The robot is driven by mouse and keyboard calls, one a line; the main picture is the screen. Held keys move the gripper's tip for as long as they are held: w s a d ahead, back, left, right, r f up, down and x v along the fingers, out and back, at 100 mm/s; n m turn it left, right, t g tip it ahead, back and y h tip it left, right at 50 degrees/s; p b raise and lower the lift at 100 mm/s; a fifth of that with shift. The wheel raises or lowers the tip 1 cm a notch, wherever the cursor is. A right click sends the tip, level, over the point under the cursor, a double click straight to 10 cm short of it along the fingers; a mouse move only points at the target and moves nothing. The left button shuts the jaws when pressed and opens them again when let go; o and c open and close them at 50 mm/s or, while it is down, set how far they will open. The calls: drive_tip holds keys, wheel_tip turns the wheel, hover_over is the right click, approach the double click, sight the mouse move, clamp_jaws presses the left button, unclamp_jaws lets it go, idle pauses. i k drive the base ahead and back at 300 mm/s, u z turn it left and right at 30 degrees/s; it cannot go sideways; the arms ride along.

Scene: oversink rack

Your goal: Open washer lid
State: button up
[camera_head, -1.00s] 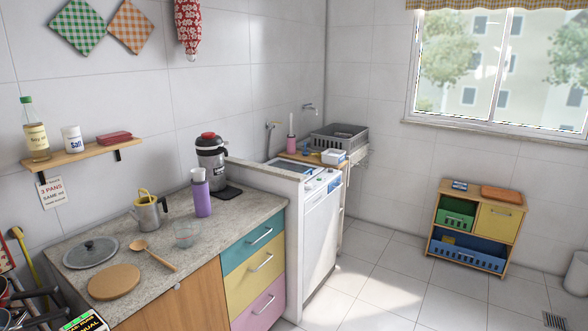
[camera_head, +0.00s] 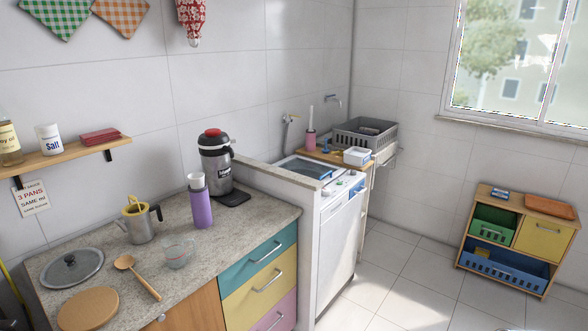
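The washer (camera_head: 338,237) is a white top-loading machine behind the low wall at the end of the counter. Its lid (camera_head: 308,168) is a bluish panel in a white top and looks closed, though part of it is hidden by the wall and the board above. My gripper is not in view.
A low wall (camera_head: 283,175) separates washer and counter (camera_head: 215,232). Floor (camera_head: 412,262) is clear towards the low cabinet (camera_head: 514,240).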

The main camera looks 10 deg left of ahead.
sight(339, 171)
drive_tip(key=u, duration=0.3)
drive_tip(key=i, duration=1)
drive_tip(key=z, duration=1.6)
drive_tip(key=i, duration=1.35)
